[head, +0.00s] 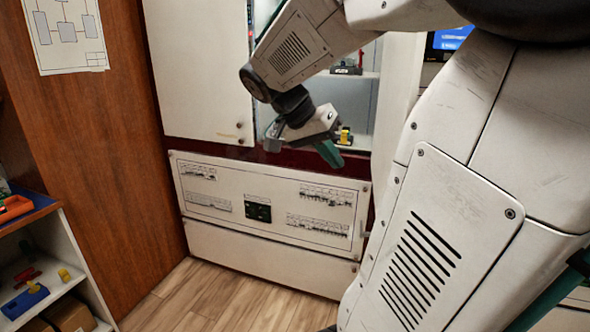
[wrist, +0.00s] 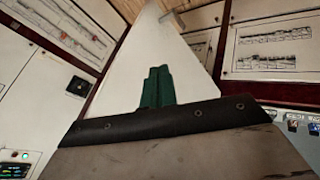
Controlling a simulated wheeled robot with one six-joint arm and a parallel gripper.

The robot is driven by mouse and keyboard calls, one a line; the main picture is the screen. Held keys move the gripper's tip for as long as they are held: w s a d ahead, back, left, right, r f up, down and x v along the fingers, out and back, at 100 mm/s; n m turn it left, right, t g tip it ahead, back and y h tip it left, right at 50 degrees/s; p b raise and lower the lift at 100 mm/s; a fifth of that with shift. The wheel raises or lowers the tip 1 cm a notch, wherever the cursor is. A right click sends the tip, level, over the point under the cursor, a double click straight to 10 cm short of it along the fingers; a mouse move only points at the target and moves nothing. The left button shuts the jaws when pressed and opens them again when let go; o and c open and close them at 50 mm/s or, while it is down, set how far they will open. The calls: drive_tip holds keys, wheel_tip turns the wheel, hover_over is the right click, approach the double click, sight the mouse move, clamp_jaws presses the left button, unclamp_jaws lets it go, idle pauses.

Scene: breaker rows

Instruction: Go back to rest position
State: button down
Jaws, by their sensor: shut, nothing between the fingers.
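My gripper (head: 330,153) hangs in front of the cabinet, just above the breaker panel (head: 232,200) in the head view. Its green fingers point down and to the right. In the wrist view the green fingers (wrist: 157,87) are together in the middle with nothing between them. Behind them is a white surface (wrist: 150,45), perhaps a cabinet door. The breaker panel carries several rows of small breakers and a dark square block (head: 258,208) in its middle. My arm covers the right side of the head view.
A white cabinet door (head: 200,70) is at upper left of the panel. Open shelves (head: 362,100) with small items show behind my gripper. A shelf unit (head: 75,255) with a blue box and red tools stands at lower left. The wooden floor (head: 200,295) in front is clear.

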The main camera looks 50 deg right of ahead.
drive_tip(key=shift+v, duration=0.75)
drive_tip(key=shift+s+a, duration=0.1)
drive_tip(key=s+a+f+n+t+y, duration=0.1)
drive_tip(key=a+f+n+t+y, duration=0.1)
drive_tip(key=a+n, duration=0.6)
drive_tip(key=s+a+f+n+t+y, duration=0.2)
drive_tip(key=a+f+n, duration=0.4)
drive_tip(key=a, duration=1)
drive_tip(key=n+t+y, duration=0.1)
drive_tip(key=n+t, duration=0.1)
drive_tip(key=n, duration=0.1)
drive_tip(key=shift+s+f+y, duration=0.25)
drive_tip(key=shift+f+y, duration=0.05)
drive_tip(key=shift+f, duration=0.05)
